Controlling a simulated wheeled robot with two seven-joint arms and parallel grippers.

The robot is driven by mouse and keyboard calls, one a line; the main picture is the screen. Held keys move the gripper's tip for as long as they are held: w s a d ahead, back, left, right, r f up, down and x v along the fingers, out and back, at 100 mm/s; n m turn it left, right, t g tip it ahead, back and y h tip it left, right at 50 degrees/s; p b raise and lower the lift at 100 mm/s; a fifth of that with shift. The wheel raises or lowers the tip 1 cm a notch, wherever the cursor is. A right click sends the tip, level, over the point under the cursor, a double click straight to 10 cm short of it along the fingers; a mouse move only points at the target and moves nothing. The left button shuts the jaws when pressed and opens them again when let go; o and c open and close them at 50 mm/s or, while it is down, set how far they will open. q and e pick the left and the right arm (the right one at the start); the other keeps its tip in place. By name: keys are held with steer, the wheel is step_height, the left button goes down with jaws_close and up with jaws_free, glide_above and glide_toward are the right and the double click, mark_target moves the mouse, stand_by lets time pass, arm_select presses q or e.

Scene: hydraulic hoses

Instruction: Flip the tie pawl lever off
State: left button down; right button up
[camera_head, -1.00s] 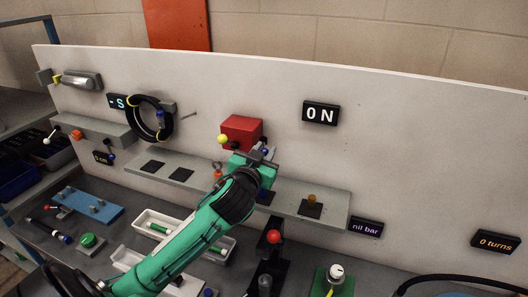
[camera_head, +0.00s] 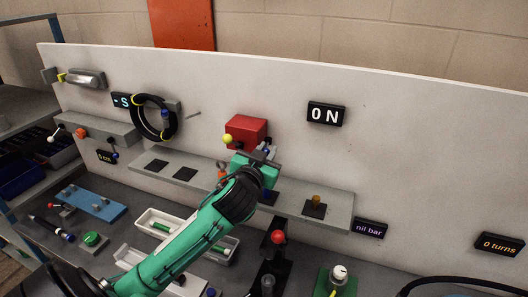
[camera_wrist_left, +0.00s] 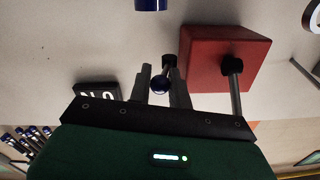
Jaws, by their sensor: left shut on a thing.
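My left gripper (camera_head: 263,157) is at the panel, just right of and below the red box (camera_head: 246,130). In the left wrist view the gripper (camera_wrist_left: 161,80) has its two grey fingers on either side of a small lever with a dark blue ball knob (camera_wrist_left: 160,86), and it is shut on it. This lever sits beside the red box (camera_wrist_left: 222,58) and looks like the tie pawl lever; no label shows. A second lever, with a yellow ball (camera_head: 227,139), stands at the box's left side. The lever's base is partly hidden. My right gripper is not in view.
The display (camera_head: 326,114) reads "0 N". A grey shelf (camera_head: 345,210) runs below the gripper. A red-knobbed lever (camera_head: 278,237) and white trays (camera_head: 145,226) stand on the bench. A black hose coil (camera_head: 153,118) hangs to the left.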

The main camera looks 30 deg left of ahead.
arm_select(q)
steer(key=shift+d, duration=0.25)
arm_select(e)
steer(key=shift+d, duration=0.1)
arm_select(q)
steer(key=c, duration=1.6)
jaws_free()
steer(key=o, duration=0.3)
steer(key=shift+w+d, duration=0.2)
steer(key=shift+o, duration=0.6)
steer(key=shift+w+d, duration=0.15)
steer(key=shift+s+a, duration=0.2)
steer(key=shift+a, duration=0.05)
steer(key=shift+s+f+b, duration=0.15)
steer(key=shift+s+b, duration=0.2)
steer(key=shift+s, duration=0.2)
steer(key=p+v, duration=0.7)
steer(key=v, duration=0.5)
steer(key=shift+s+d, duration=0.2)
steer(key=shift+d, duration=0.15)
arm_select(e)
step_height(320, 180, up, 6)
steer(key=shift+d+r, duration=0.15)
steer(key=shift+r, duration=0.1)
